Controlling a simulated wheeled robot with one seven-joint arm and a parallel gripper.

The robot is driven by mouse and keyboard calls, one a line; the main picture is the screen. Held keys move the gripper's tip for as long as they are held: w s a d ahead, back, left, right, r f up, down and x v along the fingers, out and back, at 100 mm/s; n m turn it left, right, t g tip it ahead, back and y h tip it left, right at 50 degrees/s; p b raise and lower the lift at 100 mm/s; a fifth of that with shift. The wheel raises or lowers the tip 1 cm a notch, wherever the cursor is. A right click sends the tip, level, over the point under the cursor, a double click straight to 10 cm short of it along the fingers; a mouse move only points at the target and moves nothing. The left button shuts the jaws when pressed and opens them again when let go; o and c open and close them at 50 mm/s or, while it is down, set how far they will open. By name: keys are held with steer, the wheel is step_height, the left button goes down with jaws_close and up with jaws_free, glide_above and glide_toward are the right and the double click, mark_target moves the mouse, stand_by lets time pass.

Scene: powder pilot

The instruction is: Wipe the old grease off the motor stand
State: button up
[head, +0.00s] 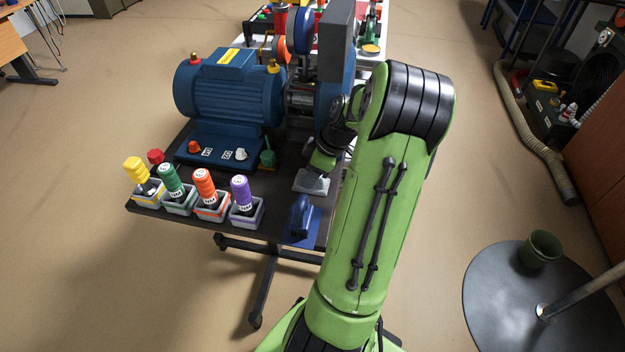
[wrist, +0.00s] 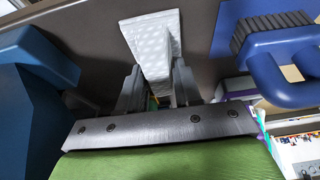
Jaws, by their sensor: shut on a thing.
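My gripper (head: 318,168) is low over the dark table, right of the blue motor (head: 228,88). It is shut on a pale wiping pad (head: 311,184), which points down beyond the fingers. In the wrist view the gripper (wrist: 157,88) has the white, textured pad (wrist: 152,42) between its two grey fingers. The motor sits on a blue stand (head: 222,152) with small red, white and green fittings at its front. I cannot make out grease on the visible part of the stand. I cannot tell whether the pad touches the table.
A blue handled tool (head: 299,215) stands on a blue mat at the table's front right. Yellow, green, orange and purple bottles stand in small trays (head: 212,214) along the front left. A grey upright block (head: 336,40) rises behind my gripper. A round table (head: 500,305) stands right.

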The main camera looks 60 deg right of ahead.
steer(key=shift+r+p, duration=2)
steer(key=shift+r, duration=0.6)
steer(key=shift+f, duration=0.1)
